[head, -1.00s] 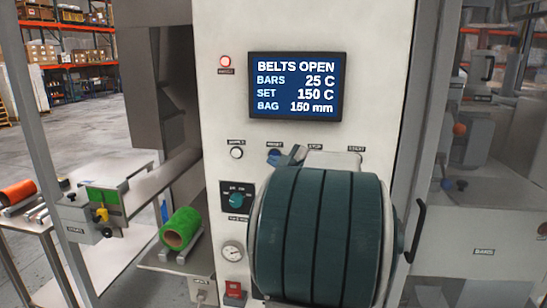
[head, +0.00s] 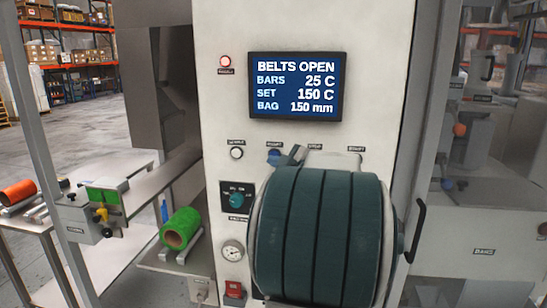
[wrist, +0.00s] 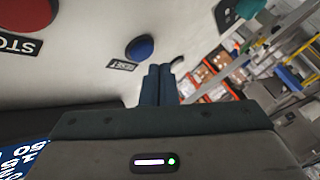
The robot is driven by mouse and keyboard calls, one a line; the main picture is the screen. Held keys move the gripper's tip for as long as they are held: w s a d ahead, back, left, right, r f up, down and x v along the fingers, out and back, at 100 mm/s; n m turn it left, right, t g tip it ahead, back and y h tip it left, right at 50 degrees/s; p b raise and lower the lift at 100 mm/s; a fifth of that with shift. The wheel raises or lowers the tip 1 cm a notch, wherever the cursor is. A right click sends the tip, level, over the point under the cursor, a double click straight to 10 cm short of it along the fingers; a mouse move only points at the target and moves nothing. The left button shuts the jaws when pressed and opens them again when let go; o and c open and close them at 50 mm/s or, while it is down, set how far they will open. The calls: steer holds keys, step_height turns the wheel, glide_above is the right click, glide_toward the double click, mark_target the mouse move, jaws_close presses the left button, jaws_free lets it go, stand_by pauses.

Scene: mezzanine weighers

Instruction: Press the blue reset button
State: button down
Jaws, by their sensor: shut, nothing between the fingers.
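The blue reset button (head: 274,156) is on the pale machine panel below the display. It also shows in the wrist view (wrist: 140,48), domed, with its label beside it. My gripper (head: 292,153) is shut and empty, its fingertips just right of the button in the head view. In the wrist view the dark fingers (wrist: 160,70) end close to the button, a little below and right of it. They do not cover it, and I cannot tell any contact. My own teal arm link hides much of the lower panel in the head view.
The display (head: 297,86) reads BELTS OPEN. A red stop button (wrist: 24,14) is near the blue one in the wrist view. A white button (head: 237,153), a selector dial (head: 236,197), a gauge (head: 232,250) and a red switch (head: 234,289) line the panel's left side.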

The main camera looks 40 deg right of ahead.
steer(key=shift+w+d, duration=0.1)
steer(key=shift+w+d, duration=0.2)
steer(key=shift+d, duration=0.05)
stand_by(0.3)
steer(key=shift+w+d, duration=0.25)
steer(key=shift+d, duration=0.05)
stand_by(0.7)
stand_by(0.4)
steer(key=shift+s+a, duration=0.5)
steer(key=shift+a, duration=0.15)
steer(key=s+a, duration=0.3)
steer(key=shift+s+a, duration=0.15)
steer(key=shift+a, duration=0.25)
stand_by(0.8)
